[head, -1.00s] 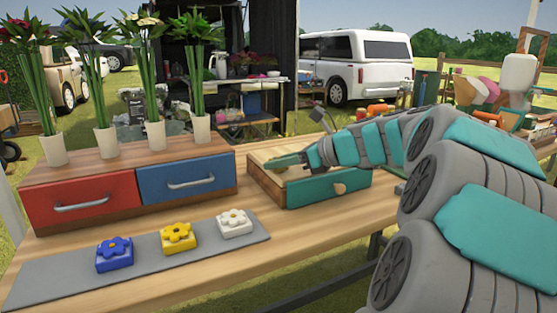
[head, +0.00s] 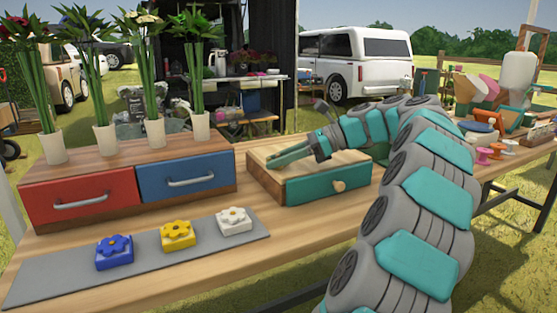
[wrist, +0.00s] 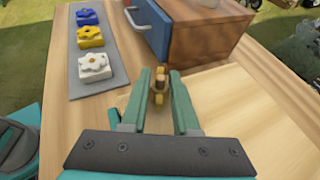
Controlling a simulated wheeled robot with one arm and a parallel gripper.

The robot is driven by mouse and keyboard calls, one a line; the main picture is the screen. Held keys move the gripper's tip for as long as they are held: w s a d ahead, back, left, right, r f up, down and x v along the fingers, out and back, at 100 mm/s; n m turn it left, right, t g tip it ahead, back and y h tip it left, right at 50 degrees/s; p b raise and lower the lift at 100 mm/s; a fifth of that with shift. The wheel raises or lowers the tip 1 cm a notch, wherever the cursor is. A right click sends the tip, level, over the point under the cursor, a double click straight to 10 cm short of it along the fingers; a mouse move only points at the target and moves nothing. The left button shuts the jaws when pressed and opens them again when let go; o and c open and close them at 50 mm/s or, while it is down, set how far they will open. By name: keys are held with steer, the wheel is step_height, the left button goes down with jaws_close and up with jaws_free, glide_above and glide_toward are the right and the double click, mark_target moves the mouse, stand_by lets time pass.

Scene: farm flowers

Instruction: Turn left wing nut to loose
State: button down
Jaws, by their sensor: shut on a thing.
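A small brass-coloured wing nut (wrist: 159,86) shows in the wrist view between the tips of my gripper (wrist: 160,80). The two green fingers are on either side of it and shut on it. In the head view my gripper (head: 278,160) reaches down to the wooden top of a box (head: 262,156) with a teal drawer front, near its left side. There the nut is hidden by the fingers. I cannot tell how tight it sits. No second wing nut is visible.
A wooden box with red (head: 82,203) and blue (head: 186,177) drawers stands to the left, with flowers in white vases (head: 155,133) on top. A grey mat (head: 60,278) in front holds blue, yellow and white flower blocks. Bare table lies before the teal drawer.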

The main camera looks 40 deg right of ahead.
stand_by(0.4)
steer(key=c, duration=0.9)
jaws_free()
steer(key=shift+c, duration=0.2)
